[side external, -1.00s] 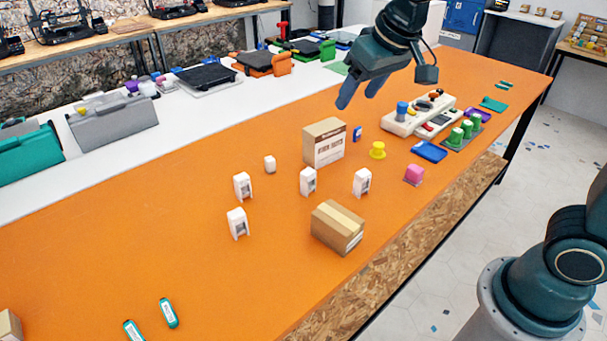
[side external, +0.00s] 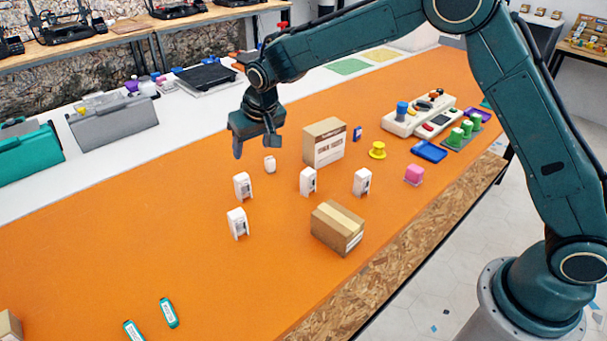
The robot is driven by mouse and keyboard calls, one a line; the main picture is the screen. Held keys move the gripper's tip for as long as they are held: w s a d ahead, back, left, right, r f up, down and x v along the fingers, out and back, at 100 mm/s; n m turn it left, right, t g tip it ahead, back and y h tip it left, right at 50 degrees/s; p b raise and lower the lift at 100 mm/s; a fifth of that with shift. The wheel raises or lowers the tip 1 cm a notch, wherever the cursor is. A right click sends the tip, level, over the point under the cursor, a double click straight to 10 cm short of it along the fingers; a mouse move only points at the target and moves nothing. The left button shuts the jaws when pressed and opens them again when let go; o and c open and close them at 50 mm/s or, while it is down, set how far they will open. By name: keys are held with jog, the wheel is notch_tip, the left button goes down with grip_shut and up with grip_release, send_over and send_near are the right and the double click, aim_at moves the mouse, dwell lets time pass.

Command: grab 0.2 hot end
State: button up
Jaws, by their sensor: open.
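Several small white hot-end-like pieces with grey fronts stand upright on the orange table. In the side external view there is a left rear piece (side external: 243,186), a left front piece (side external: 237,223), a middle piece (side external: 308,182) and a right piece (side external: 362,183). Any size marking is too small to read, so I cannot tell which is the 0.2 one. A smaller plain white piece (side external: 270,164) stands behind them. My gripper (side external: 257,148) is open and empty, pointing down, appearing just above and left of the plain piece, apart from all of them.
A tall cardboard box (side external: 324,143) stands behind the middle piece, and a lower taped box (side external: 338,228) lies in front. A yellow spool (side external: 377,150), a pink block (side external: 414,174) and a blue tray (side external: 429,151) are to the right.

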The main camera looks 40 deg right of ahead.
aim_at(242, 186)
jog(key=f, duration=0.1)
jog(key=w+a+f, duration=0.1)
jog(key=f, duration=0.1)
jog(key=shift+w+a+f, duration=0.2)
jog(key=shift+w+a, duration=0.1)
jog(key=shift+w, duration=0.05)
jog(key=shift+x, duration=4.25)
jog(key=shift+f, duration=0.2)
jog(key=shift+x, duration=2.4)
jog(key=shift+s+d, duration=0.1)
jog(key=c, duration=1.1)
jog(key=shift+r, duration=0.1)
